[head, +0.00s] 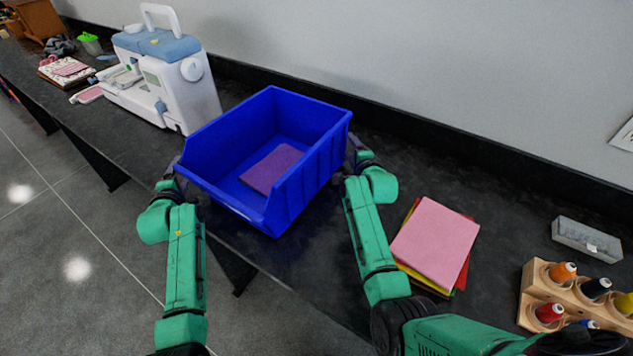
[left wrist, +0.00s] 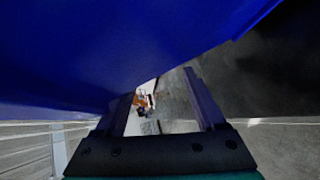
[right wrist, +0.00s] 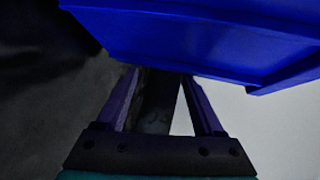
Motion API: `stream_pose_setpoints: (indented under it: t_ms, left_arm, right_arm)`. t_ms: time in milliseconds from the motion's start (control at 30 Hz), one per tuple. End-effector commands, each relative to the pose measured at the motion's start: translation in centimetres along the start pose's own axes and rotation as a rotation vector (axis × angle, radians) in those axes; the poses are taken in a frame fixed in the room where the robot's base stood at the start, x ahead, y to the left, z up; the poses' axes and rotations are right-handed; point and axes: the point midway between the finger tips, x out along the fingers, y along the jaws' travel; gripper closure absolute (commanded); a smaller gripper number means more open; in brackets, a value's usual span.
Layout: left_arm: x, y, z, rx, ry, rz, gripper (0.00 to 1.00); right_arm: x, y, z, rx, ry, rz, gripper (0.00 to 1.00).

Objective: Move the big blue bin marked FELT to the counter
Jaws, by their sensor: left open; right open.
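The big blue bin (head: 303,185) is on the dark counter (head: 380,150), with a folded purple felt piece (head: 271,168) inside. No FELT marking shows from here. My left gripper (head: 178,168) is at the bin's left side and my right gripper (head: 352,158) is at its right side, both partly hidden. In the left wrist view the open, empty fingers (left wrist: 165,98) sit under the bin's blue wall (left wrist: 110,50). In the right wrist view the open, empty fingers (right wrist: 160,95) are below the bin's blue edge (right wrist: 200,40). I cannot tell whether either touches the bin.
A white and blue sewing machine (head: 160,75) stands left of the bin. The wall (head: 400,50) is behind. The counter's front edge is near.

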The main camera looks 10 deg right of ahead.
Motion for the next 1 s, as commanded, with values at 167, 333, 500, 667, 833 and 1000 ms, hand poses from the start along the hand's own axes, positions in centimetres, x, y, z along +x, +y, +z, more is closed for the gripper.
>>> stream_pose_setpoints:
  t_ms: [167,333,500,667,833,1000]
  left_arm:
    - [0.4,-1.3,1.3,0.005,-0.021,-0.004,0.25]
    - [0.4,-1.2,0.6,0.006,-0.020,-0.004,0.25]
    - [0.3,-1.1,-0.7,0.006,-0.018,-0.004,0.00]
    - [0.3,-1.1,-0.9,0.004,-0.016,-0.003,0.00]
    - [0.3,-1.1,-1.0,0.003,-0.014,-0.002,0.00]
    - [0.3,-1.1,-1.1,0.003,-0.013,-0.002,0.00]
  right_arm:
    - [0.4,1.1,1.4,-0.002,-0.023,0.000,0.25]
    - [0.4,1.1,0.7,-0.004,-0.021,0.001,0.25]
    - [0.4,1.1,-0.6,-0.004,-0.020,0.002,0.25]
    - [0.3,1.1,-0.8,-0.001,-0.018,0.002,0.25]
    - [0.3,1.1,-1.0,-0.002,-0.015,0.001,0.00]
    - [0.3,1.1,-1.0,-0.002,-0.014,0.001,0.00]
